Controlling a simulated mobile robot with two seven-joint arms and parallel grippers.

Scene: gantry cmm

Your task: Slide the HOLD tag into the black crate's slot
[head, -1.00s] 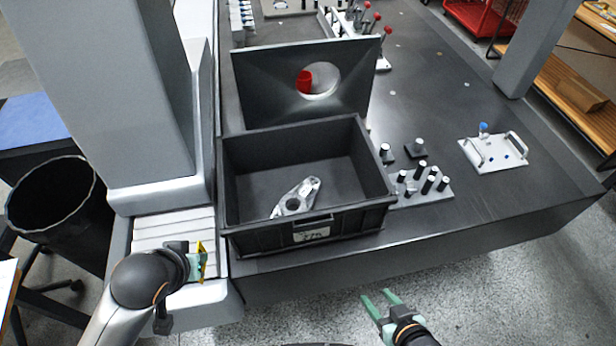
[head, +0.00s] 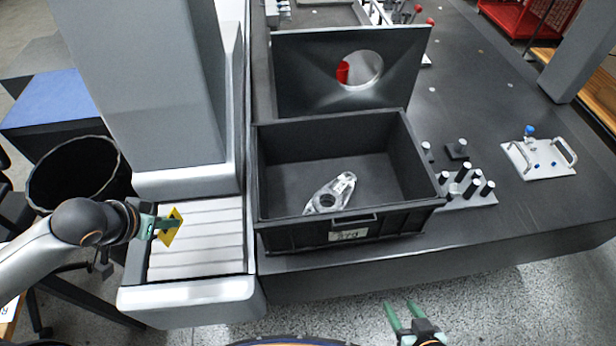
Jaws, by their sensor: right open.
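My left gripper (head: 163,224) is shut on a yellow tag (head: 171,227), taken to be the HOLD tag; its lettering cannot be read. It holds the tag over the ribbed light cover, left of the crate and apart from it. The black crate (head: 291,236) stands on the dark table near its front edge. A pale label (head: 347,235) with dark marks sits on the crate's front, below a handle opening. A silver metal part (head: 330,194) lies inside the crate. My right gripper (head: 402,312) is open and empty, in front of the table's edge.
A dark plate with a round hole (head: 300,75) stands behind the crate. A block of black pins (head: 468,192) and a white plate with handles (head: 540,158) lie to the right. A grey column (head: 150,90) rises at left, beside a black bin (head: 75,185).

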